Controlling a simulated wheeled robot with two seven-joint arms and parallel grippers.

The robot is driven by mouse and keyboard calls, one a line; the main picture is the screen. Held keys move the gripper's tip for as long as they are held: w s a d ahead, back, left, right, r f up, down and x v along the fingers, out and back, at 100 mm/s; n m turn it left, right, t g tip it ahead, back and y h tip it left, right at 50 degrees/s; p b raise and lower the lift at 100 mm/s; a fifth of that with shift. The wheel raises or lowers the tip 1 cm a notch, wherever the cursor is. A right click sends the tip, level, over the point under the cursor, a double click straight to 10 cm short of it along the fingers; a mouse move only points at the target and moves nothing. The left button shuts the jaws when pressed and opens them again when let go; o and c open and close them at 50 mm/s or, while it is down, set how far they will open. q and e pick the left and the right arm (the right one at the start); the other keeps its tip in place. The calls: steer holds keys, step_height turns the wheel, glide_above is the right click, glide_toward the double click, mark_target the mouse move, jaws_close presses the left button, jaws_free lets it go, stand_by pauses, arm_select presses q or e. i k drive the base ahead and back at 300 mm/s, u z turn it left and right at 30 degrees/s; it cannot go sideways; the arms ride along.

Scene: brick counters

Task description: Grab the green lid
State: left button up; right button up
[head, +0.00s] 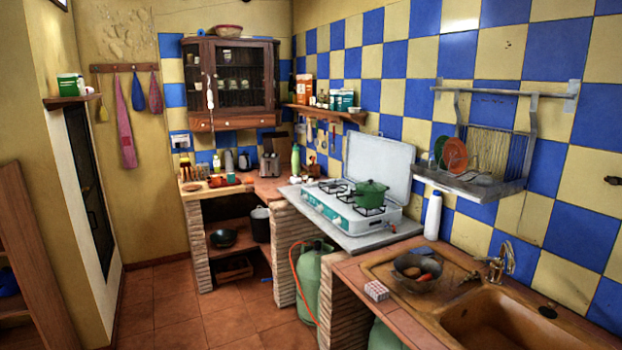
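A green pot (369,199) stands on the right part of the white gas stove (345,216). A green lid (371,185) with a small knob sits on top of the pot. The pot has a handle sticking out on its left side. The stove's white cover (378,164) stands raised behind the pot. Neither of my grippers shows in the head view, and the lid is some distance away across the kitchen.
A sink counter (395,314) at the front right holds a bowl (418,268) and a small box (376,290). A white bottle (433,216) stands right of the stove. The tiled floor (190,307) at left is clear.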

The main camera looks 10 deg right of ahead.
mark_target(369, 185)
steer(key=u, duration=0.2)
steer(key=i, duration=2)
steer(key=z, duration=0.25)
